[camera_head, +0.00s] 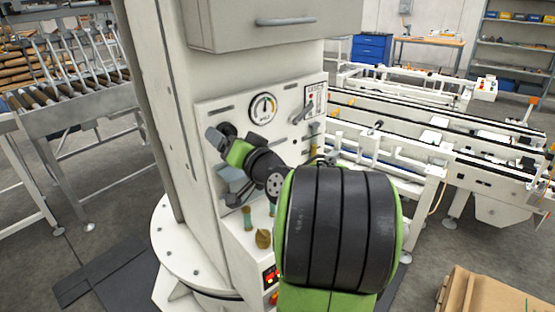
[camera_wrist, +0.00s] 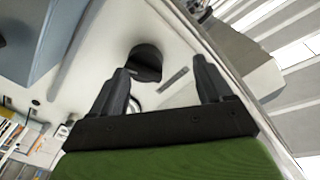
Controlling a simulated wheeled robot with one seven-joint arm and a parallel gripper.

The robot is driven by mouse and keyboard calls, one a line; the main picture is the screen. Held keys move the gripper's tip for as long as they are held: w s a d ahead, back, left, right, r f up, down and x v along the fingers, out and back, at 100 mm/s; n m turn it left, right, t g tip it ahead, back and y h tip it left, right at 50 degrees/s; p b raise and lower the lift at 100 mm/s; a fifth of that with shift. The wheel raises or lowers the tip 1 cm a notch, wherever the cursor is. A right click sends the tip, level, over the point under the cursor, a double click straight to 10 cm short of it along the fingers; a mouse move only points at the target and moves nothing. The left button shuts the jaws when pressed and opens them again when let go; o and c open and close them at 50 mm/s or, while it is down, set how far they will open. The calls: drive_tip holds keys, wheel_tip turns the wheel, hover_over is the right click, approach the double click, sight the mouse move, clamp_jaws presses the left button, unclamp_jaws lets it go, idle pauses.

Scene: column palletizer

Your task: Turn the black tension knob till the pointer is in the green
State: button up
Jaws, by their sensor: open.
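The black tension knob (camera_head: 227,130) sits on the white panel at the left, partly hidden behind my gripper in the head view. In the wrist view the knob (camera_wrist: 145,62) is a dark round shape beyond my fingers, nearer the left one. My gripper (camera_head: 217,139) is at the panel just in front of the knob. In the wrist view my gripper (camera_wrist: 165,82) is open, with its two black fingers apart and nothing held between them. The round gauge (camera_head: 263,108) is right of the knob; its needle looks near upright, and the green zone is too small to place exactly.
The white panel (camera_head: 240,205) carries a lever (camera_head: 302,114) right of the gauge and bottle-like items below. A grey cabinet with a handle (camera_head: 290,20) juts out above. A roller conveyor (camera_head: 75,92) is at the left and white conveyors (camera_head: 420,130) are at the right.

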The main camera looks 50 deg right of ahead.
drive_tip(key=s+a+h+b, duration=0.1)
drive_tip(key=s+b, duration=0.3)
drive_tip(key=s, duration=1.3)
drive_tip(key=shift+s+a+r+m+h, duration=0.2)
drive_tip(key=shift+a+r+m+h, duration=0.1)
drive_tip(key=shift+a+m, duration=0.1)
